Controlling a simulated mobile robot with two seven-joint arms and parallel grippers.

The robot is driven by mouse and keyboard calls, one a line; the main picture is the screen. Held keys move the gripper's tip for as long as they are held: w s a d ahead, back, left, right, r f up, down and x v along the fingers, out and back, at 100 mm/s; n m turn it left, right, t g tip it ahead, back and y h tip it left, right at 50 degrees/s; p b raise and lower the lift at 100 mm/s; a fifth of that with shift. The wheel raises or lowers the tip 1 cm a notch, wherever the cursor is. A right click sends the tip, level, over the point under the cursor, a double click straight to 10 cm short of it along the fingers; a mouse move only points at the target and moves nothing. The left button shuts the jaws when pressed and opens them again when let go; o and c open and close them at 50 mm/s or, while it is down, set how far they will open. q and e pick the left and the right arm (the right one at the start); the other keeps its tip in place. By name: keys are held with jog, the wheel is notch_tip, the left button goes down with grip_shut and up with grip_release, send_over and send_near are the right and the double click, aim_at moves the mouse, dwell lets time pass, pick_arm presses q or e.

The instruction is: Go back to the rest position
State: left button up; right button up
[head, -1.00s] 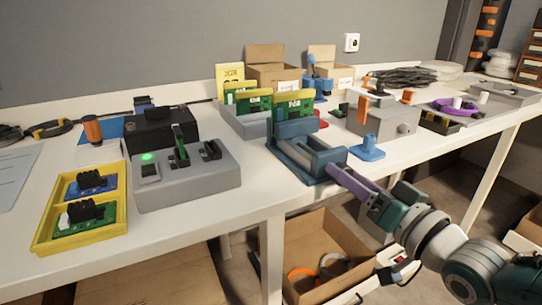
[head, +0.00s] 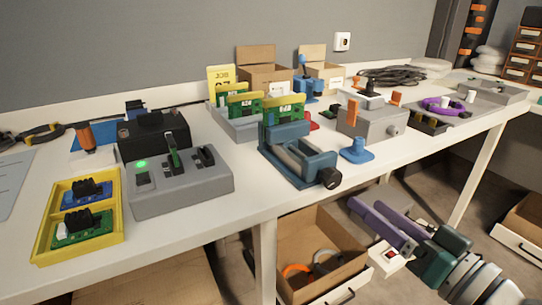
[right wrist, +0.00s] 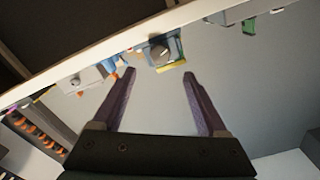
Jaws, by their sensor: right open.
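My right gripper (head: 368,216) is open and empty in the head view, below the table's front edge and above the open drawer box. Its two purple fingers also show spread apart in the right wrist view (right wrist: 160,75), with nothing between them. The blue-grey vise (head: 297,158) with a black round knob (head: 330,178) stands at the front edge of the table (head: 235,205), up and left of the gripper and apart from it. The vise also shows in the right wrist view (right wrist: 161,51) beyond the fingertips. My left gripper is not in view.
On the table stand a grey fixture with a green light (head: 180,185), a yellow tray of circuit boards (head: 45,247), a grey box with orange parts (head: 372,122) and a blue stand (head: 355,151). Below, an open cardboard box (head: 310,262) holds rings. A table leg (head: 266,262) stands beside it.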

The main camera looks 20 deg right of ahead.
jog(key=shift+s, duration=0.6)
jog(key=shift+r, duration=0.1)
jog(key=a+r+n+g+y+p, duration=0.1)
jog(key=a+r+n+g+p, duration=0.1)
jog(key=a+r+g+p, duration=0.5)
jog(key=s+a+r+n+g+h+p, duration=0.15)
jog(key=s+r+g+p, duration=0.25)
jog(key=s+r+p, duration=0.55)
jog(key=s+a+r+n+g+h+p, duration=0.1)
jog(key=s+a+r+n+g+p, duration=0.15)
jog(key=s+r+p, duration=0.75)
notch_tip(320, 180, up, 38)
jog(key=w+p, duration=0.2)
jog(key=p, duration=3.5)
jog(key=shift+w+f+g+p, duration=0.2)
jog(key=shift+w+g+p, duration=0.1)
jog(key=shift+w+g, duration=0.15)
jog(key=shift+y, duration=0.25)
